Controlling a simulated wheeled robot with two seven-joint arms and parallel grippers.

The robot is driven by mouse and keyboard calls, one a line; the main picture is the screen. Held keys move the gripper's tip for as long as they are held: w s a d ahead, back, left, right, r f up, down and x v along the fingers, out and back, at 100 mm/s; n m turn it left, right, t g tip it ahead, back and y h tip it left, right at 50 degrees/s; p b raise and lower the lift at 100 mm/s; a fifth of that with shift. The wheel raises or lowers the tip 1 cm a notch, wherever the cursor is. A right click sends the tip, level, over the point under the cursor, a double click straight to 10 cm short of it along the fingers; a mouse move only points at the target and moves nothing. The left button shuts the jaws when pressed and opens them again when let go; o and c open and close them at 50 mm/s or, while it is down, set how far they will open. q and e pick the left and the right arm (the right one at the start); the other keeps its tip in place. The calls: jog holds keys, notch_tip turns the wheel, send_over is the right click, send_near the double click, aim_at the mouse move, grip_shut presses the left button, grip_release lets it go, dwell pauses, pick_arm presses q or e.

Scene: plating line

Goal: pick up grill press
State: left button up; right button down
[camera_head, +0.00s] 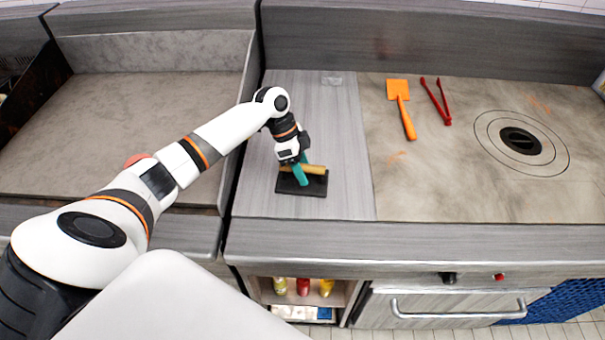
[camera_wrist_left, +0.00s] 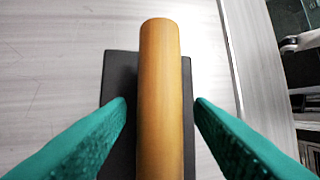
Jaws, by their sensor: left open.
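The grill press is a dark rectangular plate (camera_head: 314,188) with a light wooden handle (camera_head: 316,169) along its top. It lies flat on the grey counter. My left gripper (camera_head: 301,177) is right over it, fingers pointing down. In the left wrist view, the wooden handle (camera_wrist_left: 160,100) runs between the two green fingers of the left gripper (camera_wrist_left: 160,108), with a gap on either side. The dark plate (camera_wrist_left: 118,85) shows beneath the handle. The left gripper is open and holds nothing. My right gripper is not in view.
An orange spatula (camera_head: 402,106) and red tongs (camera_head: 436,101) lie on the worktop to the right, near a round black burner plate (camera_head: 520,141). A flat griddle (camera_head: 150,120) is at the left. Bottles (camera_head: 303,287) stand on a shelf below. The counter around the press is clear.

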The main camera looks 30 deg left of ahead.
pick_arm(q)
grip_shut()
jog(key=shift+w, duration=0.15)
dwell(0.4)
jog(key=shift+r, duration=0.2)
